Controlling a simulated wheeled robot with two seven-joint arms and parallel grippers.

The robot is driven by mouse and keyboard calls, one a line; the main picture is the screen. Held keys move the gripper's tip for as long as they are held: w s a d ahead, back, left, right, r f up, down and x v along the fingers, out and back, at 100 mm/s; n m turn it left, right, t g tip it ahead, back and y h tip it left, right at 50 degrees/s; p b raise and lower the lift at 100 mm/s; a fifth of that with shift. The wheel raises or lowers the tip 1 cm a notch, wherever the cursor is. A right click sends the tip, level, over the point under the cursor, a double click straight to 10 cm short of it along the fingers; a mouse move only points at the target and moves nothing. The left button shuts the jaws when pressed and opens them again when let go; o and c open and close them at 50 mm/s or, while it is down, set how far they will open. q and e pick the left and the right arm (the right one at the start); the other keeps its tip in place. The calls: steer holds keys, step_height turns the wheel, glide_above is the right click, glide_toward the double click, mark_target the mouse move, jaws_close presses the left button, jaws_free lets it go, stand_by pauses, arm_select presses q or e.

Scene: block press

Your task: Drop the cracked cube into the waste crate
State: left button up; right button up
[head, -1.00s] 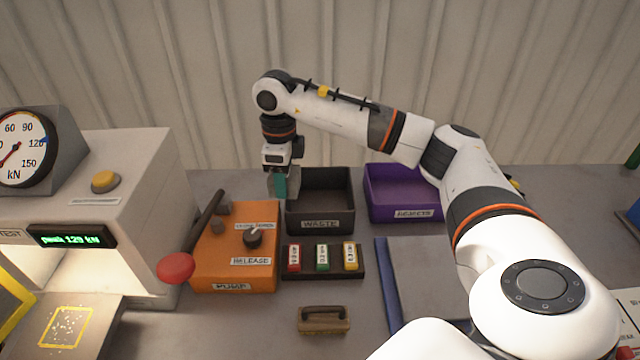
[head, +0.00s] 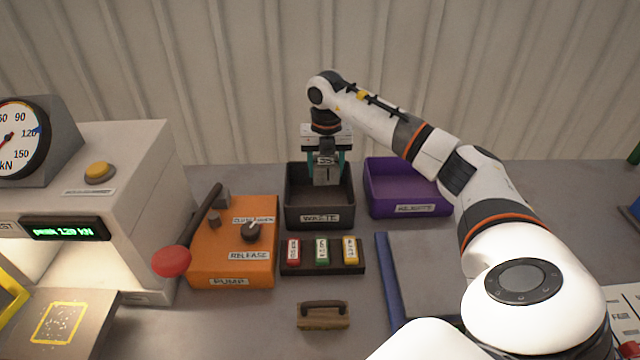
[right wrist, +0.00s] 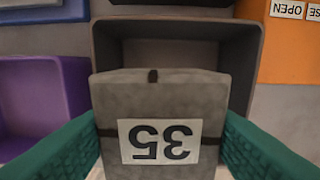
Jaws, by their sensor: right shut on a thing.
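My right gripper (head: 326,172) is shut on a grey cube (head: 327,174) with a label. In the right wrist view the cube (right wrist: 155,108) sits between the two green fingers, its "35" label upside down and dark crack-like lines on its faces. The cube is held over the dark waste crate (head: 320,217), whose front carries a WASTE label. The crate (right wrist: 247,75) also shows behind the cube in the right wrist view, and its visible floor is bare. My left gripper is not in view.
A purple rejects crate (head: 408,209) stands right of the waste crate. The orange pump box (head: 205,265) with its red-knobbed lever stands to the left. A rack of coloured pieces (head: 322,269) and a wooden-based brush (head: 323,317) lie in front. The press (head: 130,180) is far left.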

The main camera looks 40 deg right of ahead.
step_height(320, 180, down, 4)
steer(key=shift+r+b, duration=0.2)
steer(key=shift+b, duration=1)
steer(key=o, duration=1.3)
steer(key=shift+o, duration=0.2)
steer(key=shift+r, duration=0.1)
step_height(320, 180, up, 12)
steer(key=shift+f+b, duration=0.1)
steer(key=shift+b, duration=0.2)
